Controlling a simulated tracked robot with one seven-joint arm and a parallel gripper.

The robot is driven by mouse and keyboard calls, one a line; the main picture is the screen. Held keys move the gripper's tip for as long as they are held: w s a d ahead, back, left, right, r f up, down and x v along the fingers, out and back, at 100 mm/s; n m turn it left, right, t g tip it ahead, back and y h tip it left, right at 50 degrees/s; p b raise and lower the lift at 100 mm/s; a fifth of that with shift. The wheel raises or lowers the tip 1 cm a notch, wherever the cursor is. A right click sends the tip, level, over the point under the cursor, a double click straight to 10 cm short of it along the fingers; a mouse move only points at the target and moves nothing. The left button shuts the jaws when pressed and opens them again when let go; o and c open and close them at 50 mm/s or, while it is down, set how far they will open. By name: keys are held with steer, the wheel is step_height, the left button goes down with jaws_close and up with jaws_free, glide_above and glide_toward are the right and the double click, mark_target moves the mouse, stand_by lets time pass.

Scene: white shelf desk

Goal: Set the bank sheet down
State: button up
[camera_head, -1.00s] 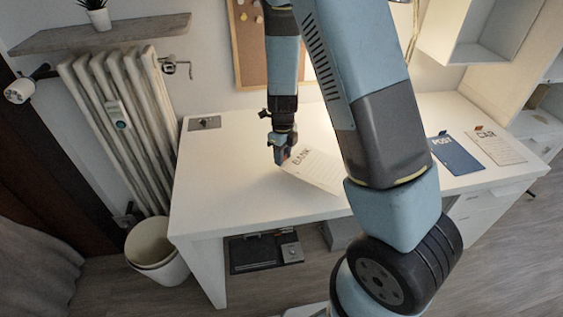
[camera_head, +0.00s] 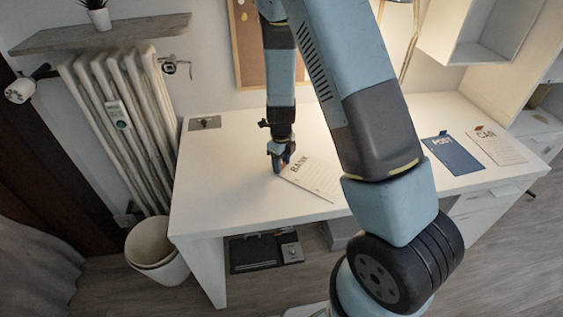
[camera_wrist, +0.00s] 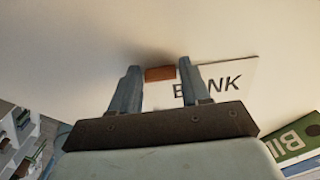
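The bank sheet (camera_head: 316,181) is a white page headed BANK with a brown tab. It lies on, or very close to, the white desk top in the head view. In the wrist view the sheet (camera_wrist: 243,72) shows part of its heading, and a finger covers some letters. My gripper (camera_head: 280,168) points down at the sheet's upper left corner. In the wrist view the fingers of my gripper (camera_wrist: 160,74) stand either side of the brown tab (camera_wrist: 160,73), with a thin gap on each side.
The white desk (camera_head: 225,190) is clear left of the sheet. A blue POST sheet (camera_head: 453,155) and a white CAR sheet (camera_head: 497,149) lie at the right. A green BILL sheet (camera_wrist: 292,140) shows in the wrist view. A dark grey plate (camera_head: 205,122) sits at the back left corner.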

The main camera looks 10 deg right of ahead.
steer(key=shift+o, duration=1.3)
steer(key=s+d+r+n+y, duration=0.1)
steer(key=r+n, duration=0.2)
steer(key=r, duration=0.5)
steer(key=s+d+r+n+t, duration=0.1)
steer(key=s+r+n, duration=0.1)
steer(key=r, duration=0.6)
steer(key=s+d+r+n+y, duration=0.1)
steer(key=r+n, duration=0.2)
steer(key=r, duration=0.5)
steer(key=s+d+r+n+t+h, duration=0.1)
steer(key=s+d+r+n+t, duration=0.1)
steer(key=s+r+n, duration=0.6)
steer(key=s+d+r+n+t+h, duration=0.1)
steer(key=s+d+r+n+t, duration=0.1)
steer(key=s+d+r+n, duration=0.3)
steer(key=s+r+n, duration=0.4)
steer(key=s+n, duration=0.2)
steer(key=s, duration=0.1)
steer(key=shift+d+t, duration=0.3)
